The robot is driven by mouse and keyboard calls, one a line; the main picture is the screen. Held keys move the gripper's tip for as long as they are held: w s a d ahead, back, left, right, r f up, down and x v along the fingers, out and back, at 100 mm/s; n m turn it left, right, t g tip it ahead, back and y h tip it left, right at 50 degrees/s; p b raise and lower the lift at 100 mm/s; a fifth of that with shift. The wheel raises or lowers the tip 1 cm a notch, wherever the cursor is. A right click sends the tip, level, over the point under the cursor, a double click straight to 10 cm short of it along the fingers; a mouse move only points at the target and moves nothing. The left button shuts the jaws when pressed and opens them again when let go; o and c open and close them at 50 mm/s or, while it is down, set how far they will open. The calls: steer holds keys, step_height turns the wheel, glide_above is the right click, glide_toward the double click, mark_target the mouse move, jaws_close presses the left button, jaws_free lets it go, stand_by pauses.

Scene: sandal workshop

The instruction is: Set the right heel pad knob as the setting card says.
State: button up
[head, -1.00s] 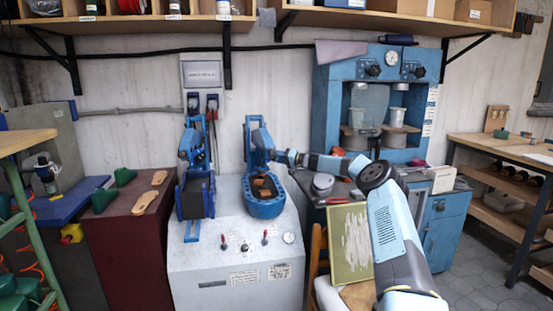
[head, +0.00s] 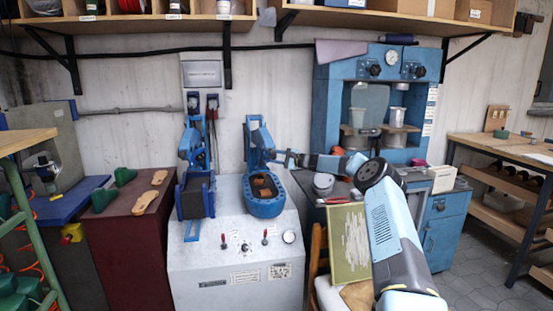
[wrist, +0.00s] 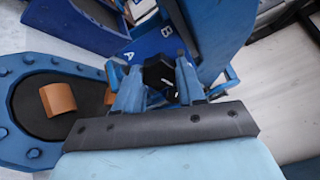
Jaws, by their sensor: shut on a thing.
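In the wrist view a black knob (wrist: 158,73) sits between the two fingers of my gripper (wrist: 160,82), which is shut on it. The white letters A and B show on the blue part behind it; the knob's pointer cannot be made out. In the head view my gripper (head: 279,157) is small, at the upright of the right blue press station, above its oval pan (head: 266,208). The knob is too small to tell there. Cards (head: 279,271) are on the grey machine front, but their writing is unreadable, and I cannot tell which is the setting card.
The grey machine cabinet (head: 225,263) carries small levers, a gauge and a second blue station (head: 194,196) at left. Orange-brown pads (wrist: 58,98) lie in the oval pan beside my gripper. A blue press cabinet (head: 335,95) stands at right, and a framed board (head: 349,243) leans below my arm.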

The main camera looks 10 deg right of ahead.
steer(key=m, duration=0.9)
steer(key=f+m, duration=0.1)
steer(key=m, duration=0.3)
steer(key=shift+s+d, duration=0.1)
steer(key=shift+d, duration=0.05)
steer(key=shift+m, duration=0.5)
steer(key=o, duration=0.8)
steer(key=shift+c, duration=0.2)
steer(key=shift+o, duration=1.4)
steer(key=shift+r, duration=0.2)
steer(key=v, duration=1.3)
steer(key=shift+s+d, duration=0.15)
steer(key=shift+s, duration=0.1)
steer(key=shift+f, duration=0.1)
